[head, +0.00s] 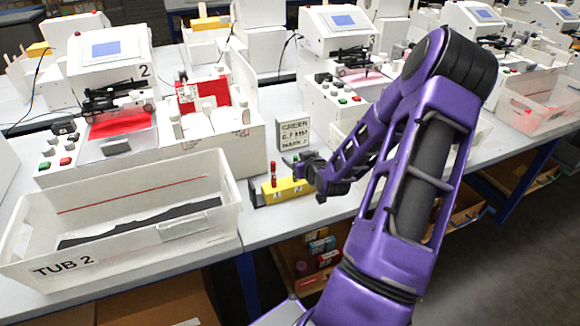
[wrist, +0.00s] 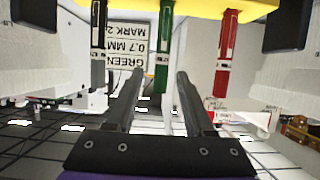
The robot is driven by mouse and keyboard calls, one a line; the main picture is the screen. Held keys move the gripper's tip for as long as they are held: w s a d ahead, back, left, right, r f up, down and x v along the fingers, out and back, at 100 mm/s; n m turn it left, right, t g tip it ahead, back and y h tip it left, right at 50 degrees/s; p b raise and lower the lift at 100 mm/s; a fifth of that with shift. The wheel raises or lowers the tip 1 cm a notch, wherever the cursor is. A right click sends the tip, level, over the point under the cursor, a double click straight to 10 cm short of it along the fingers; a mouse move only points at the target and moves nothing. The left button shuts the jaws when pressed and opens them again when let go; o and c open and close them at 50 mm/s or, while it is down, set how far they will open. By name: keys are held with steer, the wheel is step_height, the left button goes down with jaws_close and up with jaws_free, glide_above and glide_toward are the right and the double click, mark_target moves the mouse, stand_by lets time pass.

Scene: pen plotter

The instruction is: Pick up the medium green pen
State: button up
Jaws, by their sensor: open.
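In the wrist view, which looks upside down, the green pen (wrist: 164,45) stands in the yellow pen holder (wrist: 205,8) between a black pen (wrist: 98,32) and a red pen (wrist: 225,55). My gripper (wrist: 161,72) is open and empty. Its fingertips lie to either side of the green pen's free end in the picture; I cannot tell whether they touch it. In the head view, my gripper (head: 307,168) is at the yellow holder (head: 283,191), where the red pen (head: 273,174) stands upright; the green pen is mostly hidden by my gripper.
A sign (head: 293,134) reading "GREEN 0.7 MM MARK 2" stands behind the holder. A white bin labelled TUB 2 (head: 200,230) is at the left. Plotter 2 (head: 110,60) and plotter 3 (head: 340,35) stand behind. The table edge is close in front of the holder.

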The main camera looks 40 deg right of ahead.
jaws_close()
stand_by(0.3)
stand_by(1.2)
